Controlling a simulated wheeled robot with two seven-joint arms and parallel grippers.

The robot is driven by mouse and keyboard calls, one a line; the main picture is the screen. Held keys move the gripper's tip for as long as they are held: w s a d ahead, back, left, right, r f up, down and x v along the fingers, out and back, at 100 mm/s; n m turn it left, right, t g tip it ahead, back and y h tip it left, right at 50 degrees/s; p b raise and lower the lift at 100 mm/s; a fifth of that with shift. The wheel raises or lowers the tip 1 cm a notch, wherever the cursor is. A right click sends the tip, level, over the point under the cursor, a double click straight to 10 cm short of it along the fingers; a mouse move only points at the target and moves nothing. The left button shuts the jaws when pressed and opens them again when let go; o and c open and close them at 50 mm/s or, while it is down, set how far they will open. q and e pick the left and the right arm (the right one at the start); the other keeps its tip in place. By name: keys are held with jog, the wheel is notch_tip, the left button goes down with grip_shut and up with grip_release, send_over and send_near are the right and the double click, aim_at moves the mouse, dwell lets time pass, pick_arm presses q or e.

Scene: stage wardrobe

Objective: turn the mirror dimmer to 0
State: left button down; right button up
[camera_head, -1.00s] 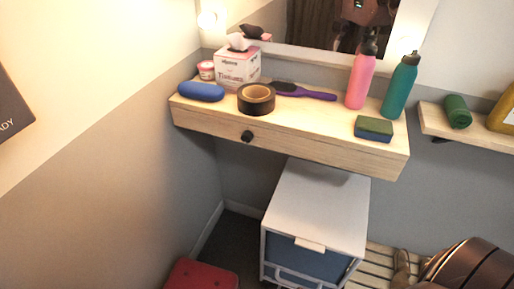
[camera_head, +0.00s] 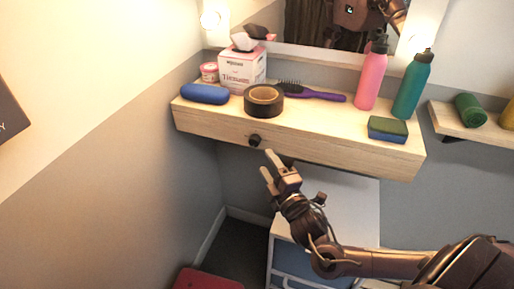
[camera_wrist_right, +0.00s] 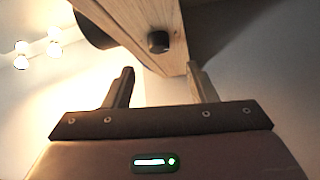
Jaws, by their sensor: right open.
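The mirror dimmer is a small round black knob (camera_head: 254,140) on the front face of the wooden shelf (camera_head: 330,152). In the right wrist view the knob (camera_wrist_right: 158,41) shows ahead, beyond the fingertips and between their directions. My right gripper (camera_head: 268,164) is open and empty, just below and slightly right of the knob in the head view, apart from it. Its two fingers (camera_wrist_right: 158,78) stand well apart in the wrist view. The mirror (camera_head: 330,30) above the shelf is partly cut off, with bulbs lit at its sides. My left gripper is not in view.
On the shelf stand a black tape roll (camera_head: 263,100), a blue case (camera_head: 205,93), a tissue box (camera_head: 242,70), a purple brush (camera_head: 315,94), pink (camera_head: 371,80) and teal (camera_head: 411,88) bottles and a sponge (camera_head: 388,129). A white drawer unit (camera_head: 345,205) stands below.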

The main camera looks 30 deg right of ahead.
aim_at(255, 144)
jog(key=w, duration=0.5)
jog(key=w+r, duration=0.1)
jog(key=w, duration=0.1)
jog(key=shift+w+d, duration=0.25)
jog(key=shift+w, duration=0.05)
jog(key=shift+c, duration=0.3)
